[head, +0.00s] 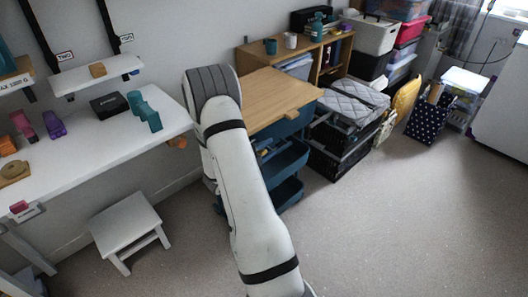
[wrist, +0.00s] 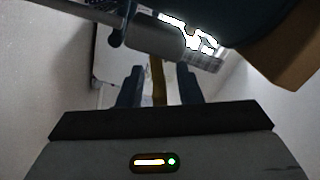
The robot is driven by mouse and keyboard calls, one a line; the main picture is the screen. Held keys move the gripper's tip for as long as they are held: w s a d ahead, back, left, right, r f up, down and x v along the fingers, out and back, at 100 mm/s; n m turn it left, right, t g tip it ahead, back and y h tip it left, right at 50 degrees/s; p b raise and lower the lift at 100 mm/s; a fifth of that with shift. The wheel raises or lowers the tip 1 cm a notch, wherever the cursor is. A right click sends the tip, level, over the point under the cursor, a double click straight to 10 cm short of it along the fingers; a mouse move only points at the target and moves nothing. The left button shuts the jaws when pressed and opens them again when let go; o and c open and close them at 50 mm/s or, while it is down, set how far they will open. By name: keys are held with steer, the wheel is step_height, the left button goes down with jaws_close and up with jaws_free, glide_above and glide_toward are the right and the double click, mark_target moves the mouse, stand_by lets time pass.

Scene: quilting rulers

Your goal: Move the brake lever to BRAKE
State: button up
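No part that I can surely name as the brake lever, and no BRAKE marking, can be read in either view. In the wrist view my gripper (wrist: 159,78) has its two dark fingers apart. A narrow yellow-brown strip (wrist: 158,80) shows in the gap between them, with space on both sides; I cannot tell whether it is the lever or how far away it is. A grey cylindrical part (wrist: 150,36) with a lit, ridged end crosses slantwise above the fingers. In the head view my gripper is hidden behind my arm.
A wood-topped trolley (head: 262,98) with teal trays (head: 284,193) stands beside my arm. A white worktop (head: 95,150) with small items is at left, a white stool (head: 125,222) below it. The floor at right is clear.

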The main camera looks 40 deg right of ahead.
steer(key=shift+c, duration=0.3)
jaws_close()
steer(key=shift+a, duration=0.45)
steer(key=shift+d+f+m+b, duration=0.15)
steer(key=shift+f+m+b, duration=0.35)
steer(key=shift+m, duration=1.15)
steer(key=shift+d+f+m+b, duration=0.2)
steer(key=shift+f+m, duration=0.6)
steer(key=shift+m, duration=0.9)
steer(key=shift+d+f+m+b, duration=0.15)
steer(key=shift+f+m+b, duration=0.35)
steer(key=shift+m, duration=1.15)
steer(key=shift+f, duration=0.15)
